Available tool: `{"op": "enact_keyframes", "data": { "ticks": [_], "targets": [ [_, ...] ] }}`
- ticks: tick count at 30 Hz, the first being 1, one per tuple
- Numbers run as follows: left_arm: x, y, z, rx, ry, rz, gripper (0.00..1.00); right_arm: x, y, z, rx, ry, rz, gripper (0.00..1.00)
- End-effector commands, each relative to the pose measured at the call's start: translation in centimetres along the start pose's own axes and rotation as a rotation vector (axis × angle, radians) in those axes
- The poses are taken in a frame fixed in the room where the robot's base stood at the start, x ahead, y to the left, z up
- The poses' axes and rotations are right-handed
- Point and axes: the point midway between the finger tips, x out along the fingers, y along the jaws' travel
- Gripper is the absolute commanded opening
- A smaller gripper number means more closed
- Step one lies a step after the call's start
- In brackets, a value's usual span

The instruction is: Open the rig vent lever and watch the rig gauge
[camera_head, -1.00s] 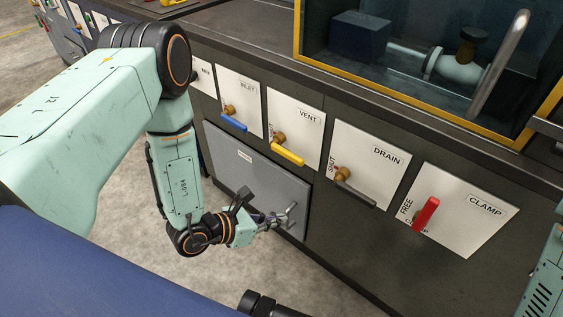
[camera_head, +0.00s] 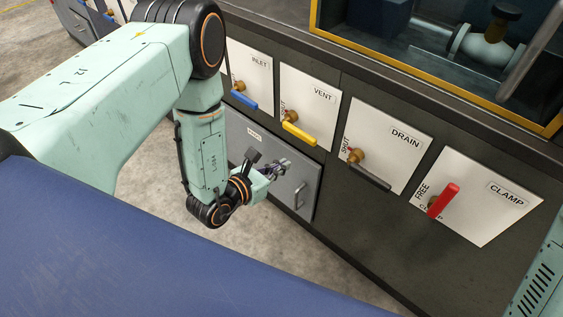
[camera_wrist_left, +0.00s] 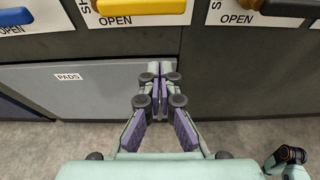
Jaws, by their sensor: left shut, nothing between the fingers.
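The vent lever (camera_head: 299,134) is a yellow handle on a brass fitting, on the white VENT panel (camera_head: 318,104) of the dark cabinet front. It slopes down to the right. In the left wrist view the yellow lever (camera_wrist_left: 140,7) crosses the top edge, above the word OPEN. My left gripper (camera_head: 285,165) is shut and empty, below the vent lever and apart from it, in front of the grey PADS door. In the left wrist view its fingertips (camera_wrist_left: 162,68) meet just under the VENT panel. My right gripper is not in view. No gauge can be made out.
The blue inlet lever (camera_head: 244,100) is left of the vent lever. The dark drain lever (camera_head: 369,177) and red clamp lever (camera_head: 443,200) are to its right. The grey PADS door (camera_head: 240,140) has a bar handle (camera_head: 299,196). A yellow-framed window (camera_head: 440,62) is above.

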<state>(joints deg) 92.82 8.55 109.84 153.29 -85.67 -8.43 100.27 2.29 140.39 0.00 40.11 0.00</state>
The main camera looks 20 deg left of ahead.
Motion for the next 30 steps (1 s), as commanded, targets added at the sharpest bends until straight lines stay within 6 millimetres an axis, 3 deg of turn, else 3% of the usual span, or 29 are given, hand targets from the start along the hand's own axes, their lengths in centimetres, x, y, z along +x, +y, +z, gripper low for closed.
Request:
{"op": "enact_keyframes", "data": {
  "ticks": [3, 13, 21, 30],
  "targets": [
    [2.5, 0.0, -0.2, 0.003, -0.003, -0.002, 0.00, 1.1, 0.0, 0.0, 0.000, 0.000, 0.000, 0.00],
    [8.0, 0.2, -0.1, 0.003, -0.003, -0.001, 0.00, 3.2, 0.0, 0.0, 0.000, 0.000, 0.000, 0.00],
    [6.6, 0.3, 3.0, 0.000, -0.001, 0.001, 0.00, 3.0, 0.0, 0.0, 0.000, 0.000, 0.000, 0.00],
    [6.3, 0.2, 3.8, 0.000, 0.001, 0.000, 0.00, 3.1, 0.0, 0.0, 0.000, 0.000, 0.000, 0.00]
  ]
}}
